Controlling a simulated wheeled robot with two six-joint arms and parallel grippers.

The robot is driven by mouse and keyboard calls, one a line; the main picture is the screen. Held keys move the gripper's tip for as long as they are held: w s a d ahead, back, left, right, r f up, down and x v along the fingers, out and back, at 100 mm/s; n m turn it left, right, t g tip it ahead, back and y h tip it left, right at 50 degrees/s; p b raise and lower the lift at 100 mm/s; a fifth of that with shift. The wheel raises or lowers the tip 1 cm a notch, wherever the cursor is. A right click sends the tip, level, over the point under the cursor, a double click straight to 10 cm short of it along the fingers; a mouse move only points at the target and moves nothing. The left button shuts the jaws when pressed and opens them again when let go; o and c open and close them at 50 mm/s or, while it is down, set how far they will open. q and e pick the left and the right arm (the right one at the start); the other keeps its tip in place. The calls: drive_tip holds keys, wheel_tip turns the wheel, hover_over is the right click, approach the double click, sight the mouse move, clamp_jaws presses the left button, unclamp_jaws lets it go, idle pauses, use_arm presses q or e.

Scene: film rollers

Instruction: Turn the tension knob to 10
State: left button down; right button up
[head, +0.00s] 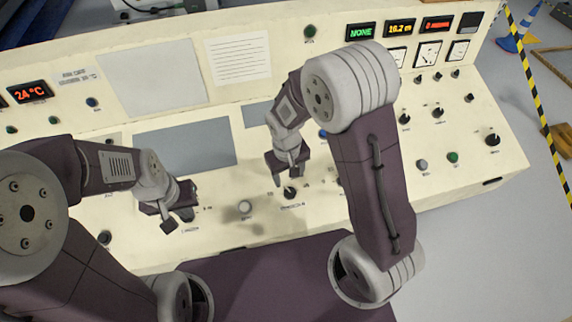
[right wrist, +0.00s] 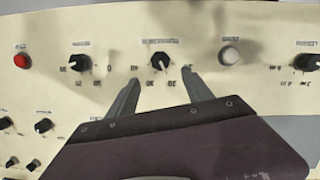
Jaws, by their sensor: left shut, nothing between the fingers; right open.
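My right gripper (head: 288,178) is open above the front row of the console (head: 480,130). In the right wrist view its fingers (right wrist: 160,76) point toward a black knob (right wrist: 159,62), which sits centred just past the fingertips, apart from them. The same knob shows in the head view (head: 290,192). A long label is by it, too blurred to read surely; small scale numbers surround it, and its pointer setting is unclear. Other black knobs sit left (right wrist: 80,62) and right (right wrist: 306,62) in the wrist view. I cannot tell which is the tension knob. My left gripper (head: 170,222) is shut and empty over the console's left part.
A white button (head: 245,207) lies between the two grippers on the panel. A red button (right wrist: 22,61) is at the wrist view's left. Displays (head: 360,31) and gauges (head: 428,54) line the back right. A striped barrier (head: 540,92) stands off to the right.

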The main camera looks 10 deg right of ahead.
sight(290, 192)
drive_tip(key=shift+w, duration=0.2)
drive_tip(key=shift+s+f, duration=0.2)
drive_tip(key=shift+s, duration=0.05)
drive_tip(key=shift+s+f, duration=0.35)
drive_tip(key=shift+f, duration=0.3)
drive_tip(key=shift+s+f, duration=0.35)
drive_tip(key=shift+f, duration=0.25)
drive_tip(key=f, duration=0.2)
drive_tip(key=w+f, duration=0.1)
drive_tip(key=f, duration=0.2)
drive_tip(key=shift+w+d+f, duration=0.1)
drive_tip(key=shift+d+f, duration=0.05)
drive_tip(key=shift+f, duration=0.2)
drive_tip(key=shift+s+f, duration=0.15)
drive_tip(key=shift+s, duration=0.15)
clamp_jaws()
use_arm(q)
drive_tip(key=shift+s+r, duration=0.2)
drive_tip(key=shift+s, duration=0.25)
drive_tip(key=shift+f, duration=0.1)
